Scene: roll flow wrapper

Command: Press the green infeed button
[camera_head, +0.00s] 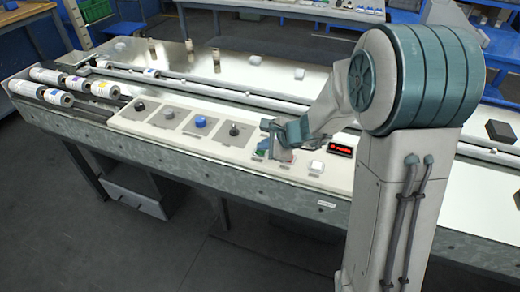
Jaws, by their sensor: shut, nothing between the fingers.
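The green infeed button (259,154) shows as a small green patch on the white control panel at the front of the machine. It is partly hidden by my gripper (270,152). My gripper is shut and empty, and it points down at the panel right beside or over the button. I cannot tell whether the fingertips touch the button.
A white button (316,168) and a red-lit display (339,150) lie to the right on the panel. A black knob (234,129) and a blue knob (200,122) stand to the left. White rolls (48,76) sit at the far left. A long rail runs behind the panel.

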